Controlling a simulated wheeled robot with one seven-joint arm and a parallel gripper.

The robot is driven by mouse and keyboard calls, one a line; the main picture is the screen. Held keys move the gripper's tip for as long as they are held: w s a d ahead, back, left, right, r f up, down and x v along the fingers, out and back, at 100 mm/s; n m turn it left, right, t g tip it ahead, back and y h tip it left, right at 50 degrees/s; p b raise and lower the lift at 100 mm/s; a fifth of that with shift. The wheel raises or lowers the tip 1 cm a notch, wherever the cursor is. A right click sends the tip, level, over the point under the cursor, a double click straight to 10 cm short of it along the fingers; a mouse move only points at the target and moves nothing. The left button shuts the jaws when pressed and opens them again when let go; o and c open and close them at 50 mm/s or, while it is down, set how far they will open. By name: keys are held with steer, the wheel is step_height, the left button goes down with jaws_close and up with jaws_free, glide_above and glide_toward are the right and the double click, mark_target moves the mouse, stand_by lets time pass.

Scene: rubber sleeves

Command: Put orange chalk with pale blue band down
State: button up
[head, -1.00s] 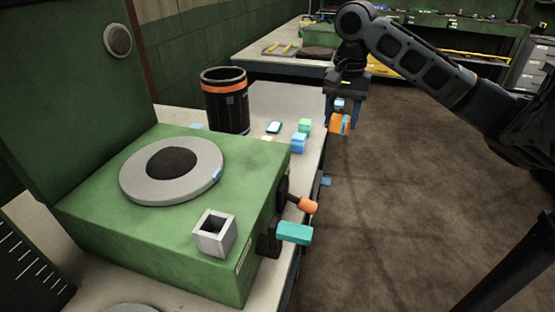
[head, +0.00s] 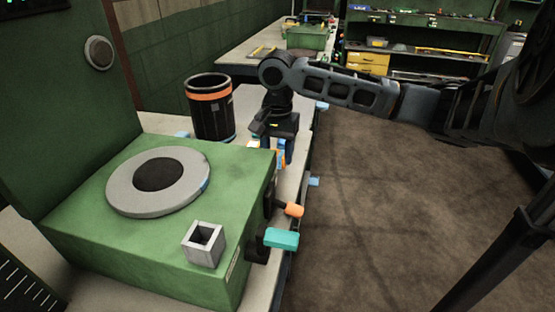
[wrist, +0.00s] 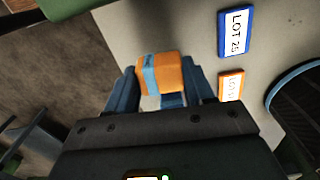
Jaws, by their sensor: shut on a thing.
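The orange chalk with a pale blue band (wrist: 172,73) is a small block between the two blue fingers of my gripper (wrist: 163,88) in the wrist view. The gripper is shut on it. The pale bench top (wrist: 185,25) lies beneath and beyond the chalk; I cannot tell whether they touch. In the head view my gripper (head: 279,155) is over the bench behind the green machine, and the chalk is mostly hidden there.
A blue LOT 25 label (wrist: 236,32) and an orange label (wrist: 231,86) lie on the bench. A black bin with an orange band (head: 211,108) stands left of my gripper. The green machine (head: 150,230), with orange and teal handles, is in front.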

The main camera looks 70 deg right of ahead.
mark_target(278, 162)
steer(key=shift+f+p, duration=0.65)
steer(key=shift+f, duration=0.8)
steer(key=o, duration=1.1)
steer(key=shift+f, duration=0.1)
steer(key=shift+f+b, duration=0.15)
steer(key=shift+b, duration=0.35)
steer(key=r, duration=0.8)
steer(key=shift+s+d+b, duration=0.15)
steer(key=shift+d+b, duration=0.05)
steer(key=shift+b, duration=0.2)
steer(key=shift+s, duration=0.1)
